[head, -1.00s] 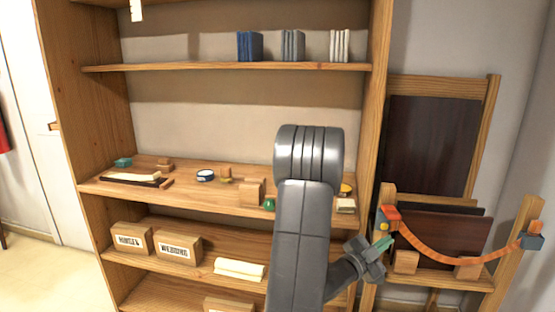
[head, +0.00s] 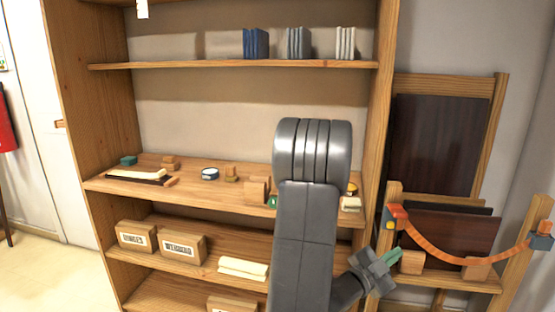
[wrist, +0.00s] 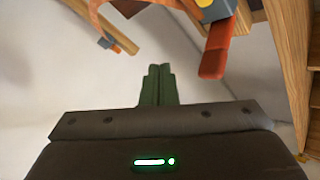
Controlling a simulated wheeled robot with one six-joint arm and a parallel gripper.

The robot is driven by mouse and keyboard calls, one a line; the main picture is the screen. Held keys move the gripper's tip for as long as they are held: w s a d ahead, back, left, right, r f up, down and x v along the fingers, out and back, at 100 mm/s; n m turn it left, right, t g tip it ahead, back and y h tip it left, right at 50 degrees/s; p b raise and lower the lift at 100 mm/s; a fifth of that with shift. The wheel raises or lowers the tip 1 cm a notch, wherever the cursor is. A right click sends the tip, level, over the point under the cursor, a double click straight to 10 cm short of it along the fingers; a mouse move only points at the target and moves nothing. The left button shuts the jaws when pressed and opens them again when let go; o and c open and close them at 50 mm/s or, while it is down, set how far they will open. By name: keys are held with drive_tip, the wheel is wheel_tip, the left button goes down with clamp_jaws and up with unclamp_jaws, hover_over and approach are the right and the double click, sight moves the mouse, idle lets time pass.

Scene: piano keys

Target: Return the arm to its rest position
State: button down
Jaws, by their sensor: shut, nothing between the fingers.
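My gripper (head: 391,256) shows in the head view at the lower right, beside my raised grey arm and in front of the right edge of the shelf unit. In the wrist view its two green fingers (wrist: 158,86) are together, with nothing between them. The arm's large rounded joint covers part of the middle shelf.
The wooden shelf unit (head: 230,66) holds books, small items and labelled boxes (head: 183,248). At right, an orange strap (head: 460,259) hangs across a wooden rack (head: 490,100) holding dark panels, close to my gripper. It also shows in the wrist view (wrist: 104,28). Floor is clear at left.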

drive_tip(key=w+d, duration=0.1)
drive_tip(key=w, duration=0.5)
drive_tip(key=shift+d+f+b, duration=0.25)
drive_tip(key=shift+b, duration=0.15)
drive_tip(key=shift+b, duration=0.4)
